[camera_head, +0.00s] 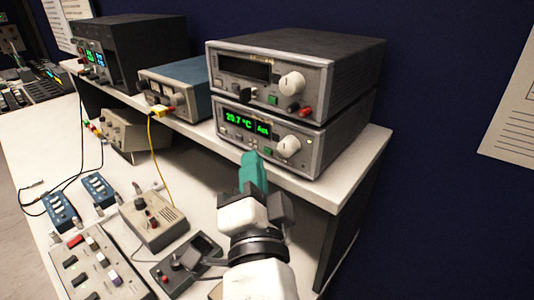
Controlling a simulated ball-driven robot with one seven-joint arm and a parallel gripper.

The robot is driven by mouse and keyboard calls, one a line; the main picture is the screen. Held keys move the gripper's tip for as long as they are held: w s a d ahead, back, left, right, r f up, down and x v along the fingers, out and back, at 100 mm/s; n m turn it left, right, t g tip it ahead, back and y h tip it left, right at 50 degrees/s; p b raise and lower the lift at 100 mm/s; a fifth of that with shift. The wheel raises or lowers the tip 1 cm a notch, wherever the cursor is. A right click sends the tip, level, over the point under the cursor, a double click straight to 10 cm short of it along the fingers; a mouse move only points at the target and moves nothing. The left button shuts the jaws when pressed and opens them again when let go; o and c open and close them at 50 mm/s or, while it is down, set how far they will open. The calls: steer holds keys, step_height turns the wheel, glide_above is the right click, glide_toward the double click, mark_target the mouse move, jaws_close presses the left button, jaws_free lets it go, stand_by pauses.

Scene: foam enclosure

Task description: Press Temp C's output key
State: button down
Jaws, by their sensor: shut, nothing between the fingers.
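Two grey instruments are stacked on the shelf. The lower instrument (312,160) has a lit green display (245,123) reading about 20.7 °C, a white knob (289,145) and small keys along its lower front. The upper instrument (290,72) has a dark display, a white knob, a green key (272,99) and a red part. I cannot read a Temp C label on either. My gripper (251,160) has teal fingers, shut and empty, in front of the lower instrument's lower front. It hides part of that panel; I cannot tell whether it touches.
A blue-topped instrument (180,82) and a black unit (128,45) stand left on the shelf. Below, the bench holds a beige box (153,218), blue boxes (98,189), a keyed panel (98,270) and loose cables. A yellow cable (154,150) hangs over the shelf edge.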

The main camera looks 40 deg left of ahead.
steer(key=s+b, duration=0.2)
steer(key=s, duration=0.3)
steer(key=shift+a, duration=0.2)
stand_by(0.4)
stand_by(0.7)
